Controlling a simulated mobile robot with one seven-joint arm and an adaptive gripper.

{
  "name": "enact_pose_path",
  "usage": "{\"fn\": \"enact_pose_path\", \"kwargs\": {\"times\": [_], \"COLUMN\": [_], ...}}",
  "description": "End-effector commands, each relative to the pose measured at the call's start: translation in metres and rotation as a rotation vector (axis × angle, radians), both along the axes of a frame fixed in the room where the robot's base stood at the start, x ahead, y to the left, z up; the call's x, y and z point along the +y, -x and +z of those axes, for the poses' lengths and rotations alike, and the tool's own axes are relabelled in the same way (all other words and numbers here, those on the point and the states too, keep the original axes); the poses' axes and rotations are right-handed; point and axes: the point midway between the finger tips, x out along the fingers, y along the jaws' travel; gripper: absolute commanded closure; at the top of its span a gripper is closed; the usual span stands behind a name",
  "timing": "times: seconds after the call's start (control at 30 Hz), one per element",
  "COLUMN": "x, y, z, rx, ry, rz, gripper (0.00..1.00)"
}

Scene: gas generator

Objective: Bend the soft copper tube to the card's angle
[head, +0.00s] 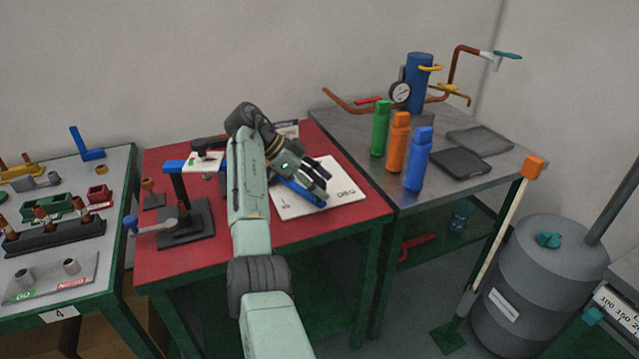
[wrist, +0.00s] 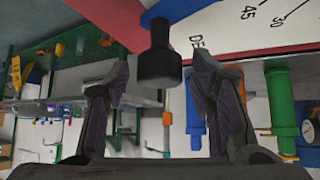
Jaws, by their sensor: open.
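A blue lever (head: 297,190) lies over the card's left part, partly under my gripper (head: 316,184). In the wrist view, a black cylindrical grip (wrist: 160,55) joins blue material at the top. It stands between the spread fingers of my gripper (wrist: 162,72), with gaps visible on both sides. My gripper is open. I cannot make out the soft copper tube on the card; my arm hides part of that area.
A black stand with a blue-topped post (head: 183,210) is left of my arm. Green (head: 381,130), orange (head: 397,138) and blue bottles (head: 418,160) stand on the grey table to the right. The card's right side is clear. A grey drum (head: 545,270) stands on the floor.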

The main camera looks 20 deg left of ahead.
Motion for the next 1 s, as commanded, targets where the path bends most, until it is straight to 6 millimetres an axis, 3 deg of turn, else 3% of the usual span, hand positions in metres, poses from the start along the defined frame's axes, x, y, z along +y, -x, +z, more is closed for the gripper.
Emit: {"fn": "enact_pose_path", "kwargs": {"times": [0.17,0.5,0.7,1.0], "x": [0.001,0.001,0.0,0.0], "y": [0.0,0.0,0.0,0.0], "z": [0.007,0.069,0.094,0.1], "rx": [0.0,-0.001,0.0,0.001], "ry": [-0.001,-0.004,-0.001,0.0], "rz": [0.001,0.001,0.001,0.001], "gripper": [0.5,0.5,0.5,0.5]}}
